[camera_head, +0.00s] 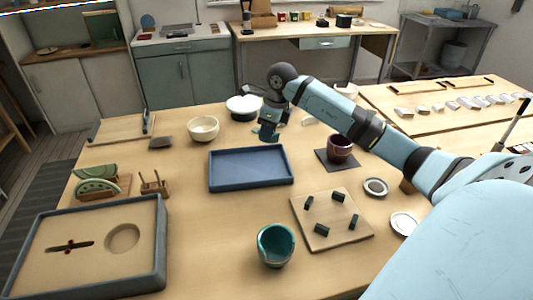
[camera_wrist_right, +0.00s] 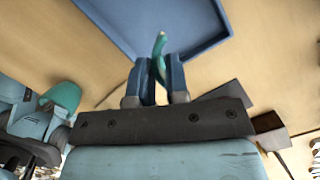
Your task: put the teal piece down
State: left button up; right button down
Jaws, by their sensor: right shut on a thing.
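My right gripper (camera_head: 268,128) is shut on a small teal piece (camera_wrist_right: 160,52). The piece shows as a thin, curved teal sliver between the fingertips in the wrist view. In the head view the gripper is just beyond the far right edge of the blue tray (camera_head: 250,184), and the piece is hard to separate from the fingers. In the wrist view the tray (camera_wrist_right: 205,42) lies past the fingertips. A teal cup (camera_head: 276,246) with a broken, notched rim stands at the front middle of the table. My left gripper is not in view.
The blue tray looks empty. A wooden board (camera_head: 331,222) with dark pegs lies right of the cup. A dark red cup (camera_head: 340,148) stands on a dark mat. A cream bowl (camera_head: 203,128) is behind the tray. A sand-filled tray (camera_head: 90,270) is front left.

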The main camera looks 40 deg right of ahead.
aim_at(277, 134)
jog(key=x, duration=0.3)
jog(key=s+x, duration=0.1)
jog(key=x, duration=0.2)
jog(key=d+x, duration=0.1)
jog(key=x, duration=0.2)
jog(key=shift+s+d+f+b, duration=0.1)
jog(key=shift+s+f+b, duration=0.05)
jog(key=shift+f+b, duration=0.15)
jog(key=c, duration=1.1)
grip_release()
jog(key=shift+f, duration=0.1)
jog(key=p+v, duration=0.1)
jog(key=v, duration=1.1)
